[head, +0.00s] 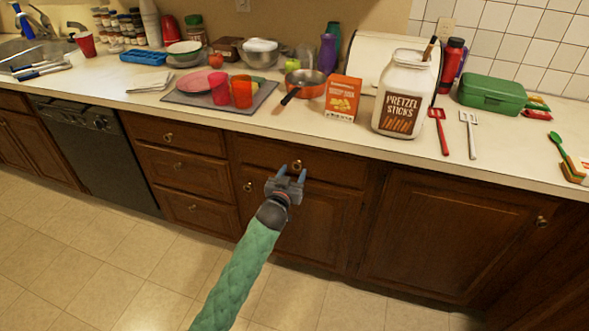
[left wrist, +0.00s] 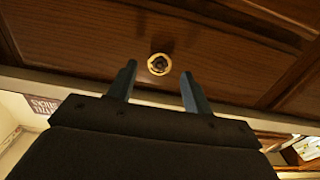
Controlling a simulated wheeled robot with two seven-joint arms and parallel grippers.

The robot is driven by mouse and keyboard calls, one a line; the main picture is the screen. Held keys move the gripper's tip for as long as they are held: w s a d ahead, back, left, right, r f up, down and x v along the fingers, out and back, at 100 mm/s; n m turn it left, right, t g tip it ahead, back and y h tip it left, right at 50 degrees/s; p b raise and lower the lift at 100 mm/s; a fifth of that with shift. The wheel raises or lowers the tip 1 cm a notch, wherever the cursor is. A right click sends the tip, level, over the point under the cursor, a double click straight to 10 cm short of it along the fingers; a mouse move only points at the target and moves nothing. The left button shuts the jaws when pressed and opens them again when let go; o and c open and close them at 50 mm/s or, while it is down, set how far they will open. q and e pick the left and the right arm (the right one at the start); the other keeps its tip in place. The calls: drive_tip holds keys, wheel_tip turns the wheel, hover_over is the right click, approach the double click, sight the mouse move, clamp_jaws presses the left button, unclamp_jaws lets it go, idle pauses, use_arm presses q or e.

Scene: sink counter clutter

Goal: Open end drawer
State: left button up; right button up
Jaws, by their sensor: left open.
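A dark brown wooden drawer (head: 338,173) with a round brass knob (head: 297,164) sits under the counter's front edge, right of the middle stack of drawers. Its front looks flush with the cabinet. My left gripper (head: 292,172) is open in front of this drawer, its blue-grey fingers pointing at the front. In the left wrist view the knob (left wrist: 159,64) appears between the two open fingertips, with a gap on each side. I see no contact between fingers and knob. My right gripper does not show.
Below the drawer is a cabinet door (head: 317,225) with its own knob (head: 248,187). The tiled floor (head: 110,270) in front is clear.

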use_arm(q)
drive_tip(key=shift+x, duration=0.8)
drive_tip(key=shift+w+d, duration=0.1)
drive_tip(key=shift+w, duration=0.15)
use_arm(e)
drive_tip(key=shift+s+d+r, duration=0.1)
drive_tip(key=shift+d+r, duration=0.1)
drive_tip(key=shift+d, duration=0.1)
